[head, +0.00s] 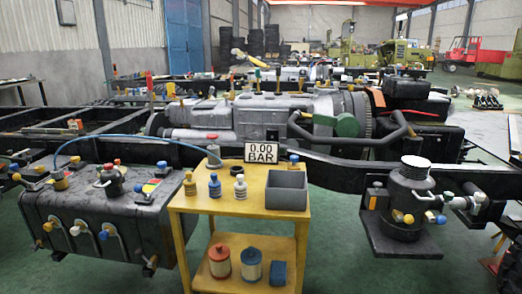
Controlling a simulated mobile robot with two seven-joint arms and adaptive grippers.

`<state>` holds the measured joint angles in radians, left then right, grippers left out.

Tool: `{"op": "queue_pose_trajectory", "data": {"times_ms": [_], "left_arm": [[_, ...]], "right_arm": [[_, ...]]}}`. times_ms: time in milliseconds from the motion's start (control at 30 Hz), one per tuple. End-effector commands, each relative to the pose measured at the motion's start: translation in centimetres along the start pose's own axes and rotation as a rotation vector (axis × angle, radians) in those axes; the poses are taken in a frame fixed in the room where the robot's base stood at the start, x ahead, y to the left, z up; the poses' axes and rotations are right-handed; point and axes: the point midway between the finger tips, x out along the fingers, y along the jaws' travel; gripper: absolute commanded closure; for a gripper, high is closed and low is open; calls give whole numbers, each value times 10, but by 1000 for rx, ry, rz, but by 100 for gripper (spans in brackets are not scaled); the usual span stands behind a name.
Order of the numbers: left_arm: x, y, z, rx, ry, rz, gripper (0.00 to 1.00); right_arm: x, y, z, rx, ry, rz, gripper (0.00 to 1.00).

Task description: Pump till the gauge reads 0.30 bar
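The gauge display (261,152) is a white panel with a black frame at the back of a yellow cart (243,228). It reads 0.00 BAR. A thin blue hose (122,137) arches from the fittings on the black tank (95,215) at left over to a small dark upright fitting (213,150) at the cart's back left corner. I cannot tell for sure which part is the pump. Neither of my grippers shows in the head view.
The cart top holds small bottles (214,186), a black ring (213,168) and a grey bin (287,190). Its lower shelf holds canisters (219,261) and a blue block (278,273). A black cylindrical unit (405,200) stands at right. Chassis rails run behind.

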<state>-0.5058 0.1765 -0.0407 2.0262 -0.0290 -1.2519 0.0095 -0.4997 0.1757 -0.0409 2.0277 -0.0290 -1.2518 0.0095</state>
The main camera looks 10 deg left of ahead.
Motion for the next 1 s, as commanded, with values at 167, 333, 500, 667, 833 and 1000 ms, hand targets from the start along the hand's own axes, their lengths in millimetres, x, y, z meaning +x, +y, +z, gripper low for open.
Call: {"op": "queue_pose_trajectory", "data": {"times_ms": [167, 333, 500, 667, 833, 1000], "left_arm": [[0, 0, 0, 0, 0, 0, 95], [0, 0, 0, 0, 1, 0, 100], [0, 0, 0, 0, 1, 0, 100], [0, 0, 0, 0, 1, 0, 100], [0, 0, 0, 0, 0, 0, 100], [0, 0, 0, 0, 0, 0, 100]], "right_arm": [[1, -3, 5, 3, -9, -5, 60], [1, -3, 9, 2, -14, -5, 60], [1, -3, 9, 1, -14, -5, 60], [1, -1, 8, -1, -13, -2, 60], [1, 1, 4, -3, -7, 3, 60], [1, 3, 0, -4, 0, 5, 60]]}}
